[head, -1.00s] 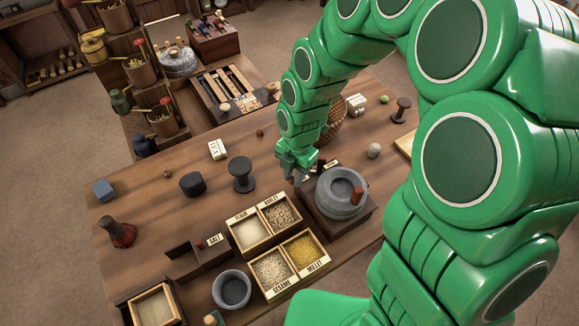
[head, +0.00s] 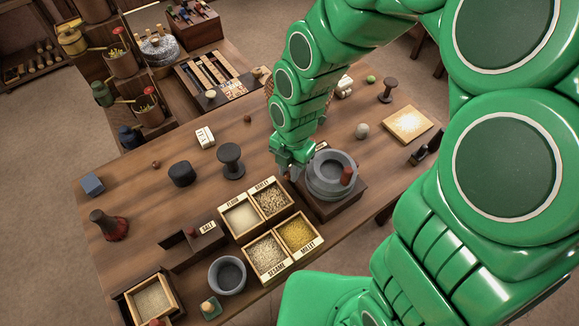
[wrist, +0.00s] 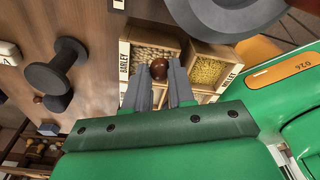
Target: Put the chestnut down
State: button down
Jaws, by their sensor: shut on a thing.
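The chestnut (wrist: 158,69) is a small, glossy brown ball between the fingertips of my gripper (wrist: 160,78) in the wrist view. My gripper is shut on it, and behind it in that view lie the barley compartment (wrist: 153,50) and the millet compartment (wrist: 207,70). In the head view my gripper (head: 291,172) is just left of the grey stone quern (head: 331,178), above the table near the barley box. The chestnut is hidden there by my gripper. How high it is held I cannot tell exactly.
Open boxes of flour (head: 240,218), sesame (head: 267,258) and millet (head: 297,234) stand in front. Small brown balls lie at the table's back (head: 247,118) and left (head: 156,164).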

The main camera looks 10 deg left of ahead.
jog(key=w+a+r+m, duration=0.1)
jog(key=w+r+m, duration=0.2)
jog(key=w, duration=0.8)
jog(key=w+a+r+m, duration=0.1)
jog(key=w+r+m, duration=0.2)
jog(key=w, duration=0.8)
jog(key=w+a+r+m, duration=0.1)
jog(key=w+r+m, duration=0.2)
jog(key=w, duration=0.8)
notch_tip(320, 180, down, 11)
jog(key=shift+t+y, duration=0.3)
jog(key=shift+d, duration=0.1)
jog(key=c, duration=0.9)
grip_release()
notch_tip(320, 180, up, 7)
